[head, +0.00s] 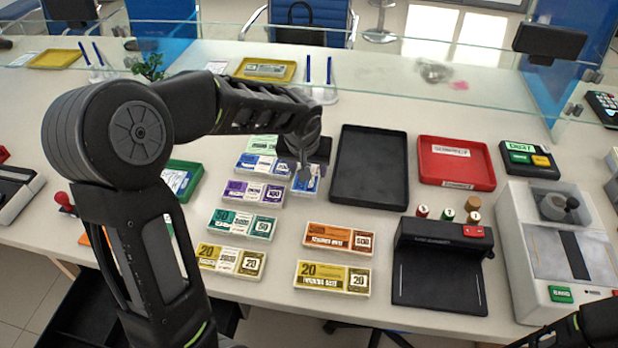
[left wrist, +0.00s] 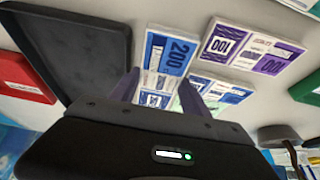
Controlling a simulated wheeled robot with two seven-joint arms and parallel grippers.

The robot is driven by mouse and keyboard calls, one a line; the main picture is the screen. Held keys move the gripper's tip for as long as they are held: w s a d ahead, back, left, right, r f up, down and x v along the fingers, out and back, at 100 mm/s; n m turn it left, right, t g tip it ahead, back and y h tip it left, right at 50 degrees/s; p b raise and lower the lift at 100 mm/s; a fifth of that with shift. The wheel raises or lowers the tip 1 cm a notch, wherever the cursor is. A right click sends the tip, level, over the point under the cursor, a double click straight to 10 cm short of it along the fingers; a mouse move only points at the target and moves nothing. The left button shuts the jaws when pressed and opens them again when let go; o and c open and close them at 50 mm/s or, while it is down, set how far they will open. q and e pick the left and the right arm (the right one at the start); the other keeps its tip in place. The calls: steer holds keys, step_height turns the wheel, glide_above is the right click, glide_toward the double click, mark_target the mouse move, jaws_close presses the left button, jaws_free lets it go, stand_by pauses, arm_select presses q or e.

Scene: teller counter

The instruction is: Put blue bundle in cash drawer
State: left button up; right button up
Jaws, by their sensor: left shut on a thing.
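My left gripper (head: 305,178) is shut on a blue bundle (head: 313,186) marked 200, over the counter between the other bundles and the black tray. In the left wrist view the held blue bundle (left wrist: 172,54) lies between the two fingers (left wrist: 158,88); its near part is partly hidden by them. Another blue bundle (head: 262,165) lies on the counter just left of the gripper. A dark, open drawer-like box (head: 75,312), seemingly the cash drawer, shows below the counter's front edge, partly hidden by my left arm. Part of my right arm shows at lower right; its gripper is out of view.
Purple (head: 253,193), teal (head: 243,224), yellow (head: 333,277) and orange (head: 338,238) bundles lie nearby. An empty black tray (head: 368,190) and a red tray (head: 456,165) stand to the right, with a black machine (head: 440,270) in front. A glass screen (head: 400,65) crosses the back.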

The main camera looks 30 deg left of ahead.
arm_select(q)
steer(key=shift+f, duration=1.8)
steer(key=shift+f, duration=0.15)
steer(key=o, duration=1.1)
steer(key=shift+o, duration=0.2)
steer(key=v, duration=1.2)
steer(key=shift+o, duration=0.3)
